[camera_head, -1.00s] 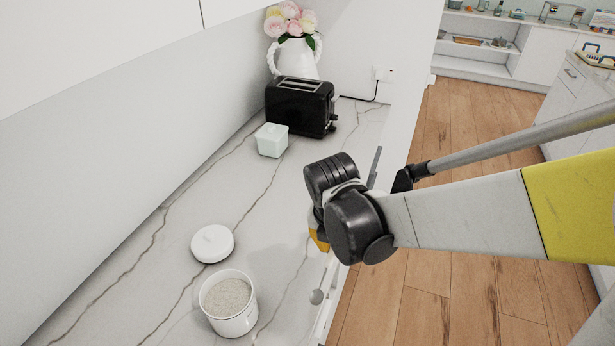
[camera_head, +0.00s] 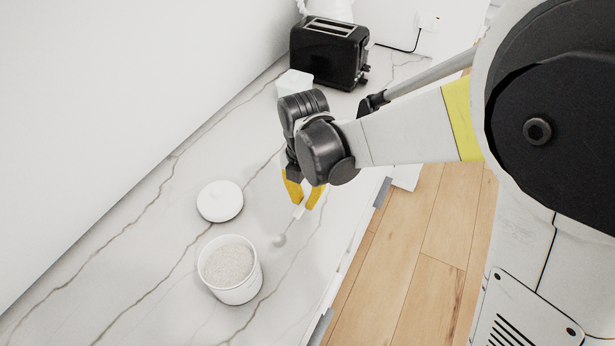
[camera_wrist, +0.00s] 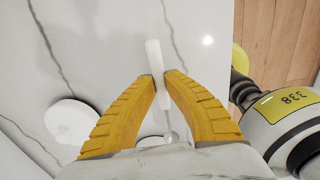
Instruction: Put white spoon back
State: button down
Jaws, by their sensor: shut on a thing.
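My gripper (camera_head: 303,194) is over the marble counter, its yellow fingers shut on the white spoon (camera_head: 281,239). In the head view the spoon's rounded end hangs down and left from the fingers. In the wrist view the spoon's white handle (camera_wrist: 154,60) sticks out beyond the fingertips (camera_wrist: 159,85), and part of it is between them. An open white canister (camera_head: 235,291) filled with pale grains stands to the lower left of the spoon. Its round white lid (camera_head: 220,201) lies on the counter behind it. The lid also shows in the wrist view (camera_wrist: 70,121).
The wall bounds the left. The counter's edge and wooden floor (camera_head: 400,270) lie right.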

aim_at(305, 214)
notch_tip(305, 214, down, 4)
jog(key=shift+w+a+f+b, duration=0.1)
jog(key=shift+f+b, duration=0.1)
jog(key=shift+b, duration=0.7)
jog(key=shift+r, duration=0.15)
jog(key=c, duration=1.5)
grip_release()
jog(key=shift+c, duration=0.2)
